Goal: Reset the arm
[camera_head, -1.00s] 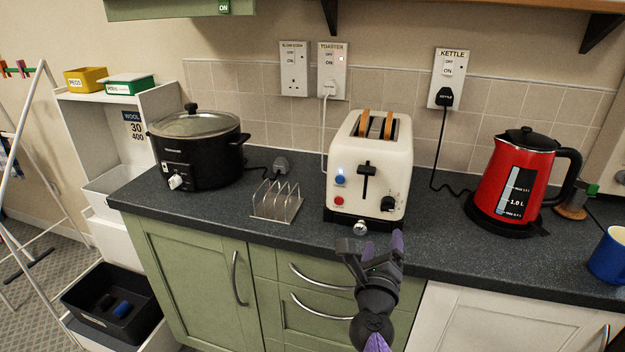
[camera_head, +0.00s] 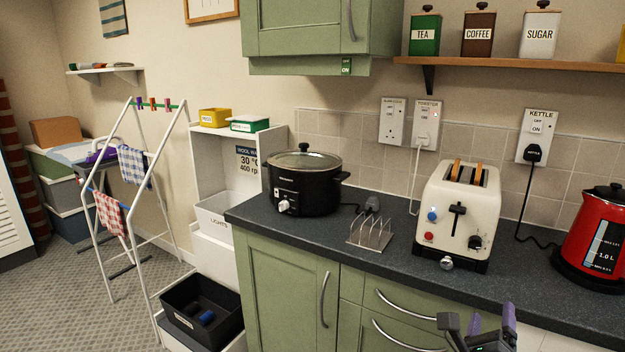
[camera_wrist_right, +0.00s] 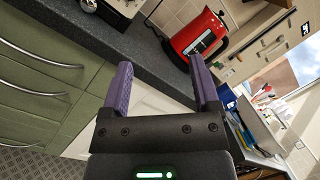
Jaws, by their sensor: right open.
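My right gripper (camera_head: 482,326) shows at the lower right of the head view, in front of the worktop's drawers. Its purple-padded fingers stand apart with nothing between them, as the right wrist view also shows (camera_wrist_right: 160,88). The cream toaster (camera_head: 455,222) stands on the dark worktop behind and above it, with two slices of bread in its slots. The red kettle (camera_head: 597,240) stands at the right edge, and it also shows in the right wrist view (camera_wrist_right: 198,36). My left gripper is in neither view.
The dark worktop (camera_head: 335,258) also carries a black slow cooker (camera_head: 304,184) and an empty metal toast rack (camera_head: 370,235). Green drawers (camera_head: 385,305) lie close to the gripper. A clothes airer (camera_head: 150,200) and a black bin (camera_head: 202,312) stand left, with open floor (camera_head: 60,300) beyond.

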